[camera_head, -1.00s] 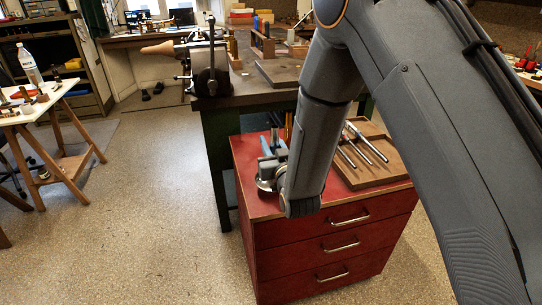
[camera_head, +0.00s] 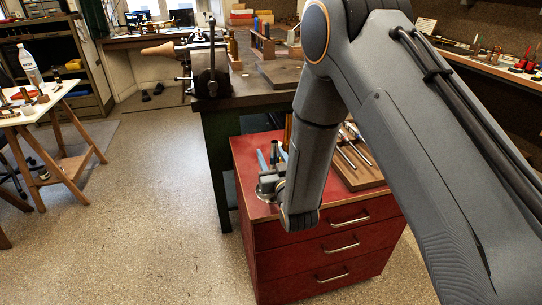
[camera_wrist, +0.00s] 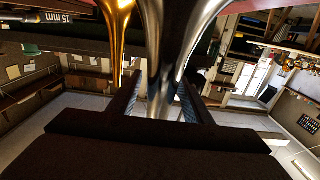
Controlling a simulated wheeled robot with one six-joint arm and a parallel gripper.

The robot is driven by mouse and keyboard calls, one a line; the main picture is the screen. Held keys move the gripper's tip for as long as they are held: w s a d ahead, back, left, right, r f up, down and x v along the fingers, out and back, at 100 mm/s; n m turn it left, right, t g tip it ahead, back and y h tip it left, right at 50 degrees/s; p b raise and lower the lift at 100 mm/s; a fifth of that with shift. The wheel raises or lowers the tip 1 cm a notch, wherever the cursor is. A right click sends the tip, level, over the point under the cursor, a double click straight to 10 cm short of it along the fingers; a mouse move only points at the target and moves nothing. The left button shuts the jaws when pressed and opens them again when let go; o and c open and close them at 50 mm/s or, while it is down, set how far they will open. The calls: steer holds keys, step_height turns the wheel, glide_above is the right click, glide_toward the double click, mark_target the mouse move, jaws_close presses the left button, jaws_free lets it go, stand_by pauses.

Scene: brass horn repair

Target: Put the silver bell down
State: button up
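The silver bell (camera_wrist: 180,45) fills the middle of the wrist view. Its narrow stem sits between the two fingers of my gripper (camera_wrist: 160,105), which appear closed on it. It widens toward the top of that picture, which is upside down. A brass bell-shaped piece (camera_wrist: 117,15) is close beside it, apart from the fingers. In the head view my gripper (camera_head: 268,182) is over the front left of the red drawer cabinet (camera_head: 290,253). My arm hides much there, and I cannot tell whether the bell's rim touches the cabinet top.
Blue-handled tools (camera_head: 262,160) stand just behind my gripper. A wooden board (camera_head: 357,178) with metal rods lies to the right on the cabinet. The dark workbench (camera_head: 247,95) with a vise (camera_head: 208,75) is behind.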

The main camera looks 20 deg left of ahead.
steer(key=shift+r, duration=0.1)
steer(key=shift+s+d, duration=0.1)
steer(key=b+v, duration=0.1)
steer(key=v, duration=1)
steer(key=shift+s, duration=0.4)
steer(key=shift+w+d, duration=0.1)
steer(key=shift+d, duration=0.05)
